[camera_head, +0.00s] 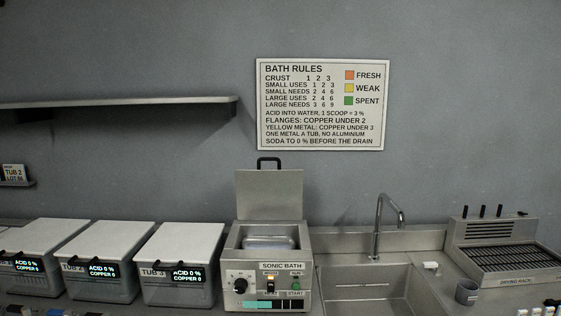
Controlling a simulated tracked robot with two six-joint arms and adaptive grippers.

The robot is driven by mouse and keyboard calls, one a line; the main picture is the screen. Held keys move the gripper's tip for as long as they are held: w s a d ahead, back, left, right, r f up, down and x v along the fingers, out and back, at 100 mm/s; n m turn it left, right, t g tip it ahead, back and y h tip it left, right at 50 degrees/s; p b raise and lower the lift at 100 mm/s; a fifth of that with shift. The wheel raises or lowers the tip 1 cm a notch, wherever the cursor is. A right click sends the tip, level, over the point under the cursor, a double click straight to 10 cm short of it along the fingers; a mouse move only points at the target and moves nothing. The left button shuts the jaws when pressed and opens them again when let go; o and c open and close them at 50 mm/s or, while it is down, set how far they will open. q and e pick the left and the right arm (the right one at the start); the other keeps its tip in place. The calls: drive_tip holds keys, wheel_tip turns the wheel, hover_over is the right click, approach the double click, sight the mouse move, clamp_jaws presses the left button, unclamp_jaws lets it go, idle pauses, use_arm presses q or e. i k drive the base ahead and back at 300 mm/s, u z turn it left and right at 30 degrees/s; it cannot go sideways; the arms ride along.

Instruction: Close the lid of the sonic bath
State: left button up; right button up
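The sonic bath (268,285) stands on the counter at the lower middle of the head view. It is a metal box with a dial, a switch, a green START button and a teal bar on its front. The bath is open, and a shiny metal piece (268,243) shows inside. Neither of my grippers is in the view.
Several lidded tubs (178,278) with displays reading ACID 0 % stand left of the bath. A sink (372,290) with a tap (380,225) is on its right, then a grey cup (467,291) and a drying rack (506,258). A shelf (120,102) and a rules sign (320,104) are on the wall.

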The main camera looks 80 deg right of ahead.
sight(261, 194)
drive_tip(key=z, duration=1.5)
drive_tip(key=k, duration=0.3)
drive_tip(key=u, duration=5.35)
drive_tip(key=k, duration=0.6)
drive_tip(key=z, duration=5.8)
